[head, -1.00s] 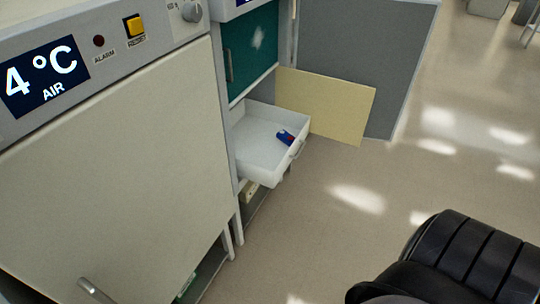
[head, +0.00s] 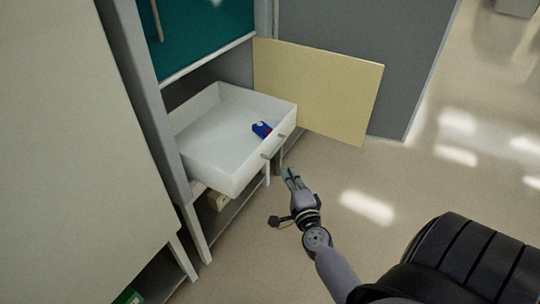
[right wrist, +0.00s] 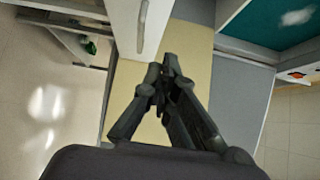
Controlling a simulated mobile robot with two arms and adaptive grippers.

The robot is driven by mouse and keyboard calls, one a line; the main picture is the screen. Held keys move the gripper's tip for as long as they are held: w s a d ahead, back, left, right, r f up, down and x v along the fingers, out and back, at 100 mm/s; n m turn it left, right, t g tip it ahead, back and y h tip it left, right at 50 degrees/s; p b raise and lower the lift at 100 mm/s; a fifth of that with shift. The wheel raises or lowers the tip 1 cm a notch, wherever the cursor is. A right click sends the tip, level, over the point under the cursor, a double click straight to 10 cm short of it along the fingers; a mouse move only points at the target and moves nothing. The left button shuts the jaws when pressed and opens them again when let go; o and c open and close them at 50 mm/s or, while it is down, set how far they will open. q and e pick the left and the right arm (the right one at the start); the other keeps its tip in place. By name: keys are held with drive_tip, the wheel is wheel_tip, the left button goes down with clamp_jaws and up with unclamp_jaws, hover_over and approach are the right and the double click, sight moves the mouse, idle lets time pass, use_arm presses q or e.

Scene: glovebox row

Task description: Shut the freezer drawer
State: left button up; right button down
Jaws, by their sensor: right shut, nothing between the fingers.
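The white freezer drawer (head: 202,158) is pulled well out of its cabinet in the head view. A small blue and red item (head: 262,130) lies inside it near the front. A bar handle (head: 273,146) is on the drawer's front. My right gripper (head: 291,178) is shut and empty, just in front of the drawer front and a little below the handle, apparently apart from it. In the right wrist view the shut fingers (right wrist: 166,72) are close to the drawer front (right wrist: 151,30). My left gripper is not in view.
A cream door panel (head: 318,88) stands open behind the drawer, beside a grey partition (head: 335,45). A teal door (head: 195,35) is above the drawer. A large pale cabinet (head: 70,150) stands at left. The floor (head: 250,260) in front is clear.

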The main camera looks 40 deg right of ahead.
approach(272, 153)
drive_tip(key=w+d+r, duration=0.3)
drive_tip(key=w, duration=0.3)
drive_tip(key=shift+w+a+f, duration=0.1)
drive_tip(key=shift+w+a, duration=0.5)
drive_tip(key=shift+w, duration=0.2)
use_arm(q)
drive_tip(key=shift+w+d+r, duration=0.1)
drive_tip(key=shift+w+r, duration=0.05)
